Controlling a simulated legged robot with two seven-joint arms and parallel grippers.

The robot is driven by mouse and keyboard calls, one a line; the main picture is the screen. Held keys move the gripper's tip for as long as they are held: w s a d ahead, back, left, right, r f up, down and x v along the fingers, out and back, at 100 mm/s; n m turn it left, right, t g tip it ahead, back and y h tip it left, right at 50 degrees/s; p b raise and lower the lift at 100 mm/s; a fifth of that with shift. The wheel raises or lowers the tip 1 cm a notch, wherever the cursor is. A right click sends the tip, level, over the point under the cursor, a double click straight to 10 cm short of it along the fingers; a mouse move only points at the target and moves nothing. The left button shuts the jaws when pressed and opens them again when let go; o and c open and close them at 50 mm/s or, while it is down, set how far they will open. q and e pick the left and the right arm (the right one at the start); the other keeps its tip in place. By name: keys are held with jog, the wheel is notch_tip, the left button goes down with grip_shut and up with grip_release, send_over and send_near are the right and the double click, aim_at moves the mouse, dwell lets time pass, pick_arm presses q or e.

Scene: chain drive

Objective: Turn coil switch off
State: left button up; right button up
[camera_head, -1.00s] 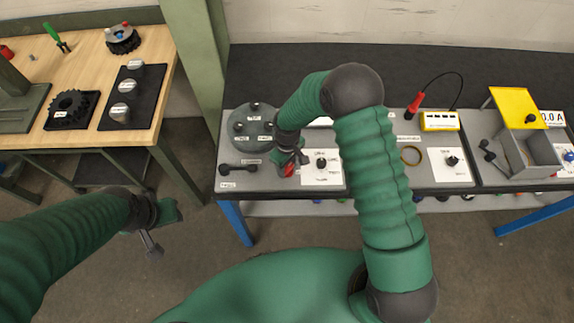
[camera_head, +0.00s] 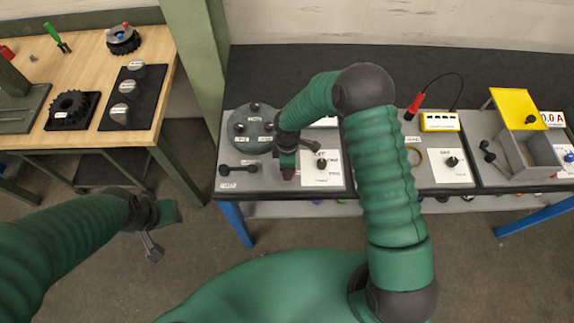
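A white switch plate with a black knob (camera_head: 321,164) sits on the front of the grey bench panel. A similar white plate with a black knob (camera_head: 452,162) is further right. Their small print is too blurred to tell which one is the coil switch. My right gripper (camera_head: 290,168) points down just left of the first plate, over a red part that is now mostly hidden under it. Its finger opening cannot be made out. My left gripper (camera_head: 160,228) hangs over the floor, left of the bench and away from the switches; its opening is unclear too.
A grey disc (camera_head: 252,130) and a black lever (camera_head: 239,168) lie left of my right gripper. A yellow-topped box (camera_head: 440,121), a red probe (camera_head: 413,107), an open yellow lid (camera_head: 519,108) and a 0.0 A display (camera_head: 552,119) are at right. A wooden table (camera_head: 90,75) stands at left.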

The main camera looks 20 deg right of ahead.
jog(key=shift+w+r, duration=0.1)
jog(key=shift+w, duration=0.1)
dwell(0.3)
jog(key=o, duration=1)
jog(key=shift+c, duration=0.2)
jog(key=o, duration=0.4)
jog(key=shift+s+d, duration=0.1)
notch_tip(320, 180, up, 17)
jog(key=b, duration=0.2)
jog(key=shift+f, duration=0.2)
jog(key=s+d+f+m+t+b, duration=0.1)
jog(key=s+d+f+m+b, duration=0.1)
jog(key=s+m, duration=0.5)
jog(key=s+d+f+m+t+b, duration=0.1)
jog(key=s+d+f+m+b, duration=0.1)
jog(key=s+m, duration=0.5)
jog(key=shift+s+d+f+m+t+b, duration=0.3)
jog(key=shift+s+d+b, duration=0.1)
jog(key=shift+d, duration=0.2)
